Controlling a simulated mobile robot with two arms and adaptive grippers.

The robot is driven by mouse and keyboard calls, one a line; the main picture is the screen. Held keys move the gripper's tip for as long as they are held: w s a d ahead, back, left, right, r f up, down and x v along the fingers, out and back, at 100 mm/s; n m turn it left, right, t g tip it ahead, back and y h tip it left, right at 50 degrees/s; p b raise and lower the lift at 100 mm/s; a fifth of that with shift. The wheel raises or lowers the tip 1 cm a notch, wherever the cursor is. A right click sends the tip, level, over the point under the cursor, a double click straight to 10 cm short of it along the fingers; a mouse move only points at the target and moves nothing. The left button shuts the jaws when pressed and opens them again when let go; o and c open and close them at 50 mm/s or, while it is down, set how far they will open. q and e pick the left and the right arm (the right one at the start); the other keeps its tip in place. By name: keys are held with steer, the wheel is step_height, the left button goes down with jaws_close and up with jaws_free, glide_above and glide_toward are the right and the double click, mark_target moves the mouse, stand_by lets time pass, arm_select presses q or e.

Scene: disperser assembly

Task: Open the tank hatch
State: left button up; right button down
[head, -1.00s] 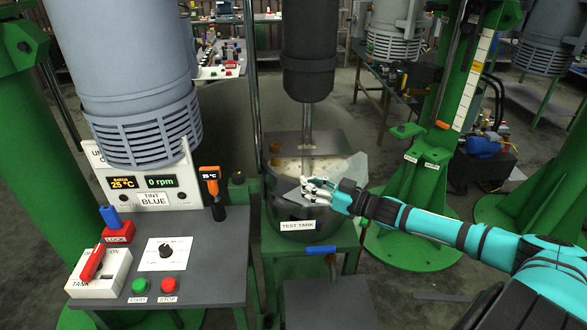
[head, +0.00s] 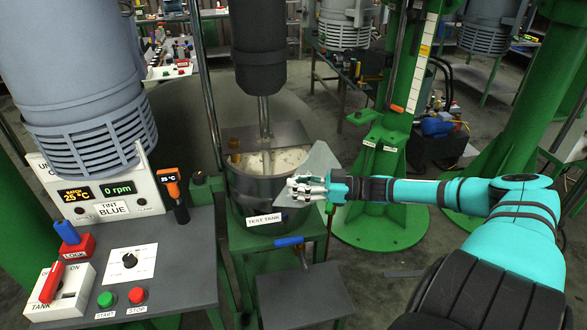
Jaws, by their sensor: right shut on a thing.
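The test tank (head: 238,206) is a grey metal pot labelled TEST TANK on a green stand. Its top shows a pale content through an opening, with a grey plate (head: 277,134) across the back part. The tank hatch (head: 318,160) is a light grey, see-through-looking plate tilted up at the tank's right side. My right gripper (head: 296,188) comes in from the right and is shut on the hatch near its lower left edge. The exact grip is partly hidden by the fingers. My left gripper is not in view.
A mixer shaft (head: 264,115) comes down from a dark cylinder (head: 258,45) into the tank. A control desk (head: 185,262) with buttons stands at the left. A blue-handled valve (head: 289,242) sits at the tank's front. A green column (head: 392,150) stands behind my right arm.

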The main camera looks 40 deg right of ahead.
steer(key=c, duration=1)
jaws_free()
steer(key=shift+w+d, duration=0.15)
steer(key=shift+d, duration=0.15)
steer(key=shift+a, duration=0.1)
steer(key=shift+s+d+f, duration=0.1)
steer(key=shift+s+d, duration=0.3)
steer(key=shift+s, duration=0.15)
steer(key=shift+v, duration=5.4)
steer(key=shift+w, duration=0.1)
